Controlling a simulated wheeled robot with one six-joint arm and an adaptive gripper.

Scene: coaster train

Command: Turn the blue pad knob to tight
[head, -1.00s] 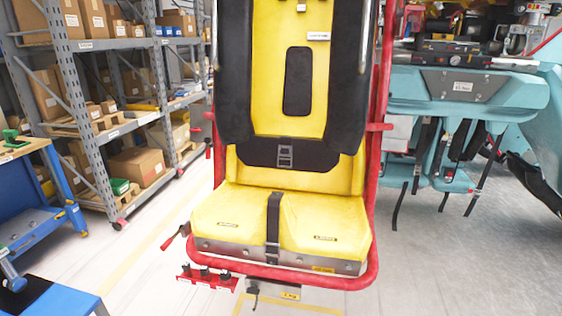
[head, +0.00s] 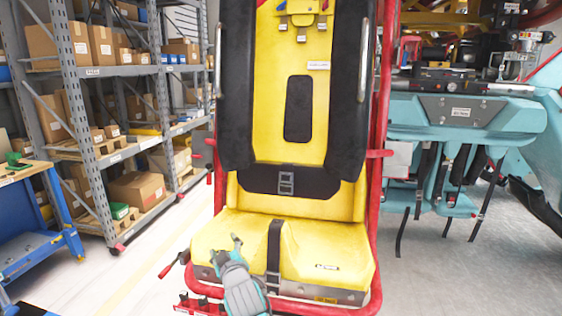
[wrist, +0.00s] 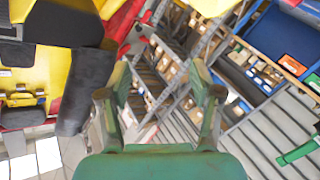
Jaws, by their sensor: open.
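My gripper (head: 226,250) is in the lower middle of the head view, in front of the left half of the yellow seat cushion (head: 335,235). It is open, with nothing between its fingers. In the wrist view my gripper (wrist: 160,76) also shows its two fingers apart. I cannot make out a blue pad knob in either view. A red bracket (head: 187,302) shows below the left front of the seat, partly cut off by the picture edge. Any markings on it are too small to read.
The seat has a red tube frame (head: 384,130) and a black strap (head: 274,245). Grey shelves (head: 85,120) with boxes and a blue workbench (head: 35,245) stand at left. Teal machinery (head: 460,110) stands at right. Pale floor is clear between shelves and seat.

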